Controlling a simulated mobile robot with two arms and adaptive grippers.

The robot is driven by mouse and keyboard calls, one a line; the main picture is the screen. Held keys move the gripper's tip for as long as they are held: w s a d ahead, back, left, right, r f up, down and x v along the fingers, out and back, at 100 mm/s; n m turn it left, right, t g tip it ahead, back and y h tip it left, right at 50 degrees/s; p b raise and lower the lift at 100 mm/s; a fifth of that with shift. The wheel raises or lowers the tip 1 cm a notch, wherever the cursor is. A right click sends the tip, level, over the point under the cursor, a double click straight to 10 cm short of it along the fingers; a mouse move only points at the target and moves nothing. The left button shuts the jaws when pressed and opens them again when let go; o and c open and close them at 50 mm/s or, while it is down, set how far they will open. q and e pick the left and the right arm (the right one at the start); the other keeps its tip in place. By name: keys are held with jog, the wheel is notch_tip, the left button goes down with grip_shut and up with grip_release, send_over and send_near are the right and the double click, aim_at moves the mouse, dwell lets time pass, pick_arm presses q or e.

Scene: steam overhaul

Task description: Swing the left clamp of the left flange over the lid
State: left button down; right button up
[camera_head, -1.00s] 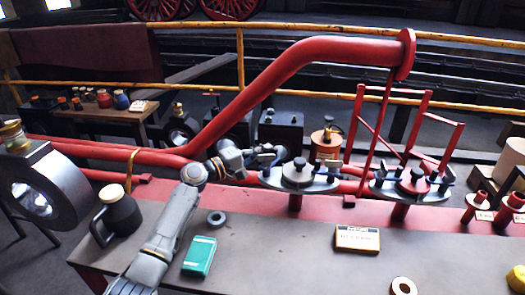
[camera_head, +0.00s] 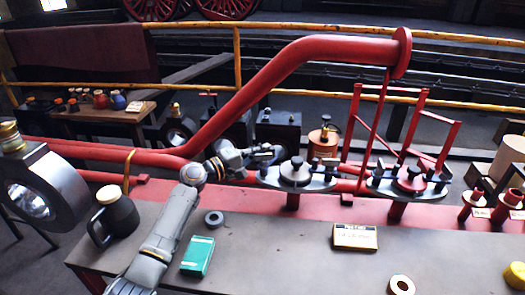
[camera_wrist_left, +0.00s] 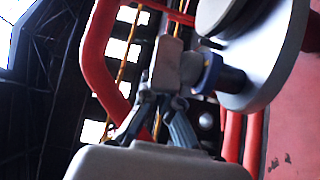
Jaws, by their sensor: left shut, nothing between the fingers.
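The left flange (camera_head: 312,184) is a dark disc on a red post, with a grey lid (camera_head: 294,176) on top. In the left wrist view the flange (camera_wrist_left: 290,75) is at the upper right. Its left clamp (camera_wrist_left: 167,65) is a grey-brown block beside a blue collar, and it sticks out from the rim, away from the lid. My left gripper (camera_head: 274,152) is at the flange's left back edge. In the left wrist view the left gripper (camera_wrist_left: 155,103) is shut and empty, its fingertips close below the clamp block; I cannot tell whether they touch. My right gripper is out of view.
A second flange (camera_head: 425,193) stands to the right. A thick red pipe (camera_head: 270,85) rises behind my left gripper. A black jug (camera_head: 115,218), a grey ring (camera_head: 214,218), a green box (camera_head: 198,256) and a yellow-labelled box (camera_head: 355,238) are on the bench.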

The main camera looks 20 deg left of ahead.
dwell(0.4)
pick_arm(q)
jog(key=v, duration=1.2)
